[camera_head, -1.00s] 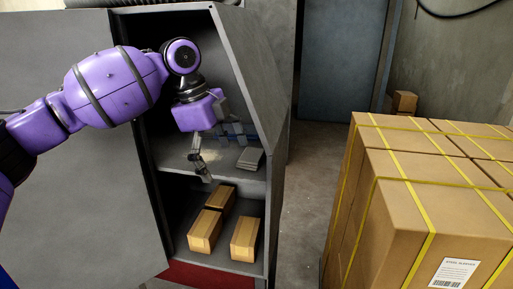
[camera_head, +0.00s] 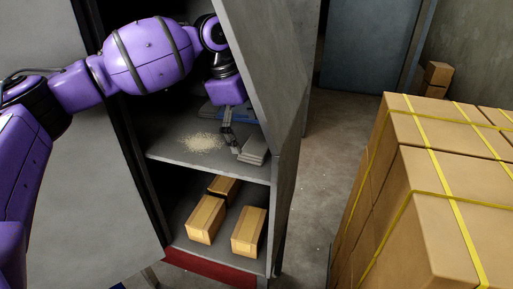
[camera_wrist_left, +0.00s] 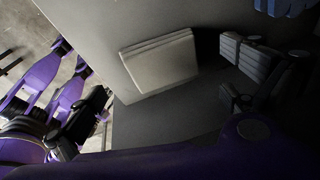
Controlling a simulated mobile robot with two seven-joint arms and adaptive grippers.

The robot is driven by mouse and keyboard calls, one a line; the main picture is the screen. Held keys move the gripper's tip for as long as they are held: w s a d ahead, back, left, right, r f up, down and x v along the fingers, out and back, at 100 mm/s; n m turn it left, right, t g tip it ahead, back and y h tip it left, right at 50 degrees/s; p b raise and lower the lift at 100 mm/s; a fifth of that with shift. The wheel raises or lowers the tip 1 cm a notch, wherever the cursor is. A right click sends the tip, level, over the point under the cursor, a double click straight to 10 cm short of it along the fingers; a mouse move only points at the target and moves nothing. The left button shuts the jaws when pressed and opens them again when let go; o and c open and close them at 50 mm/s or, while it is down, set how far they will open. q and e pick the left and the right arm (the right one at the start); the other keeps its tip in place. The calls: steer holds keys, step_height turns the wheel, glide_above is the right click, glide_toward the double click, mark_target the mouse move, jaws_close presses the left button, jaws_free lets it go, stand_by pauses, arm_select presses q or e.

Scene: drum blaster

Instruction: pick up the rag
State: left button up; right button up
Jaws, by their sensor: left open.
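The rag looks like a grey folded stack (camera_head: 254,149) at the right front of the cabinet's middle shelf. In the left wrist view the rag (camera_wrist_left: 160,62) lies flat, pale and folded, left of the fingers. My left gripper (camera_head: 231,134) is inside the cabinet, just left of and behind the rag in the head view. Its fingers (camera_wrist_left: 236,76) are open and empty in the wrist view, with a gap to the rag.
Pale grains (camera_head: 201,142) lie on the middle shelf (camera_head: 175,153). A blue item (camera_head: 209,111) is behind the gripper. Several cardboard boxes (camera_head: 206,219) sit on the lower shelf. The cabinet's right wall (camera_head: 270,75) is close to my wrist. Large strapped cartons (camera_head: 425,190) stand at right.

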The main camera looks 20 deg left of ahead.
mark_target(255, 144)
arm_select(q)
steer(key=shift+x, duration=1.8)
steer(key=shift+w, duration=0.2)
steer(key=c, duration=1.1)
steer(key=shift+r, duration=0.15)
steer(key=shift+r, duration=0.55)
step_height(255, 144, up, 2)
steer(key=shift+s+r, duration=0.1)
steer(key=shift+s, duration=0.05)
steer(key=s+a, duration=0.1)
steer(key=s, duration=0.4)
steer(key=s+a, duration=0.2)
steer(key=s, duration=0.4)
steer(key=s+a, duration=0.1)
steer(key=s, duration=0.5)
steer(key=shift+a, duration=0.4)
